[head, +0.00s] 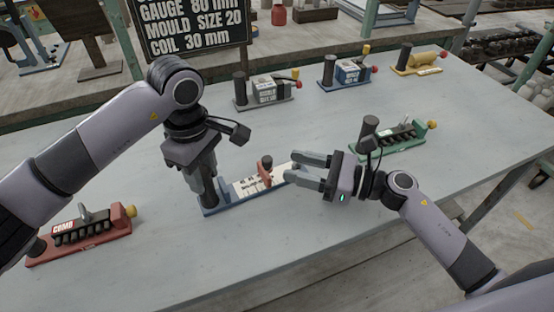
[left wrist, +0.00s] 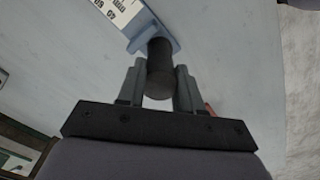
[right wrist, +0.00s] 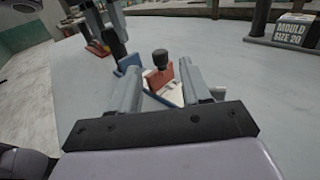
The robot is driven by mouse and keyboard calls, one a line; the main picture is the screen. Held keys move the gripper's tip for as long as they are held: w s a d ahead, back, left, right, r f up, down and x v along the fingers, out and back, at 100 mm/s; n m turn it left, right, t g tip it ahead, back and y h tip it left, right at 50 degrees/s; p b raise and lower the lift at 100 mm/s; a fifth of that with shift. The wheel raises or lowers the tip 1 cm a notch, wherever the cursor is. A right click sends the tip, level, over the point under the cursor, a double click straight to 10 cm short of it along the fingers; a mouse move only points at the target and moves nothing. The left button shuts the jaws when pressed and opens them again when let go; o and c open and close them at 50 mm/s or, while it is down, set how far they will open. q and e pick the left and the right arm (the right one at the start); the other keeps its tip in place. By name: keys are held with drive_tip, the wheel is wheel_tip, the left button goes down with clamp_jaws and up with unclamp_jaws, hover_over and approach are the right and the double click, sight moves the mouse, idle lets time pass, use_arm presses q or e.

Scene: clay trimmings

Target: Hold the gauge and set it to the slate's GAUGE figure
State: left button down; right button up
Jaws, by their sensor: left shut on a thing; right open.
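The gauge (head: 240,191) lies on the grey table, a blue base with a white printed scale. Its dark post (left wrist: 160,66) stands at its left end in the head view. My left gripper (head: 209,198) is shut on that post. A red-brown slider (head: 266,172) with a dark knob (right wrist: 160,58) stands on the scale toward the right end. My right gripper (head: 303,168) is open, its fingers pointing at the slider from the right; in the right wrist view the slider shows between the fingers. The slate (head: 192,28) reads GAUGE 80 mm.
A red comb tool (head: 80,238) lies at the front left. A green tool (head: 392,144) lies behind my right arm. Grey (head: 265,92), blue (head: 347,73) and yellow (head: 418,64) tools line the back edge. The front middle is clear.

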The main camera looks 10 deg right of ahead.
drive_tip(key=shift+v, duration=2.4)
use_arm(q)
drive_tip(key=c, duration=0.7)
unclamp_jaws()
drive_tip(key=shift+o, duration=0.2)
drive_tip(key=shift+r, duration=0.15)
